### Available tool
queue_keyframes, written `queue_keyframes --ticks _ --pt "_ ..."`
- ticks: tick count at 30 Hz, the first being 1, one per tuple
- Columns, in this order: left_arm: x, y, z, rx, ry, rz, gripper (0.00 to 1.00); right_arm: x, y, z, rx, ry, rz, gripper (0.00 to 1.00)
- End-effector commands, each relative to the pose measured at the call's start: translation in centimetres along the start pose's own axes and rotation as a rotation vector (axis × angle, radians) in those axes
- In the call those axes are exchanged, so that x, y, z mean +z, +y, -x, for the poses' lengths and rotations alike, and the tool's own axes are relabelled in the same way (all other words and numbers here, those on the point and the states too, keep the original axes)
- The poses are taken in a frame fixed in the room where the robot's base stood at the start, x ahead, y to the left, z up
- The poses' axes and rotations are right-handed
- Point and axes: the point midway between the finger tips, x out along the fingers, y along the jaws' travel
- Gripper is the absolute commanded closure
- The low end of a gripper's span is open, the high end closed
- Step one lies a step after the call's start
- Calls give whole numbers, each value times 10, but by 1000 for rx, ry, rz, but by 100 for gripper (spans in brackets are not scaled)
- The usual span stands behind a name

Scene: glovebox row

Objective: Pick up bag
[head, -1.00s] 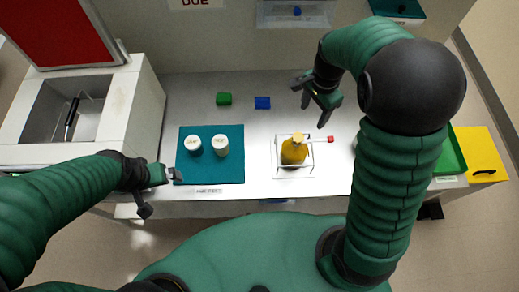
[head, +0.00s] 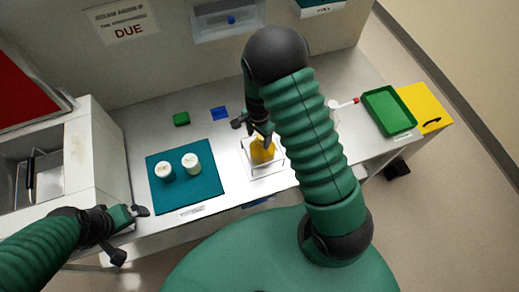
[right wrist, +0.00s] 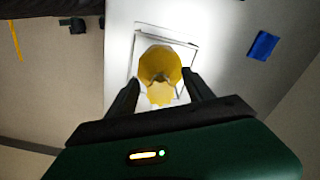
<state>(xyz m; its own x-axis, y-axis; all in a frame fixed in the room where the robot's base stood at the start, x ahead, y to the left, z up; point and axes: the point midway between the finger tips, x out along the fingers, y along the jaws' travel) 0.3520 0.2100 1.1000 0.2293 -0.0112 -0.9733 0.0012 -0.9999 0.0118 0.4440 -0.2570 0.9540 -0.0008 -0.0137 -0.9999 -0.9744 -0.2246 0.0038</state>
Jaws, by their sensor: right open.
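The yellow bag (head: 262,152) stands in a clear or wire-framed holder (head: 268,171) on the bench, partly hidden by my right gripper and arm. My right gripper (head: 254,134) is open just above it. In the right wrist view the bag (right wrist: 160,68) shows between the two fingers of the gripper (right wrist: 160,92), with its narrower top toward me. I cannot tell whether either finger touches it. My left gripper (head: 129,234) is open and empty at the bench's front left, beside the white sink unit.
Two white lidded jars (head: 191,163) stand on a teal mat (head: 210,199) left of the bag. A green block (head: 181,119) and a blue block (head: 218,113) lie behind. A green tray (head: 388,110) and a yellow panel (head: 424,107) are at right.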

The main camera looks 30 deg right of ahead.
Motion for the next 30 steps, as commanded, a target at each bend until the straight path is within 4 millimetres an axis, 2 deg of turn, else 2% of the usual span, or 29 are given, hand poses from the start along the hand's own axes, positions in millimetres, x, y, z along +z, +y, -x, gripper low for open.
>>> queue_keyframes --ticks 3,9,23,30 --pt "0 0 2 0 0 0 0 -6 1 -12 -2 -5 -4 40" --pt "0 0 1 0 0 -1 0 -9 2 -14 -4 -7 -5 41" --pt "0 0 1 0 0 -1 0 0 -1 -11 -3 1 -2 100" --pt "0 0 1 0 0 -1 0 -4 0 -12 -3 -5 -2 100"
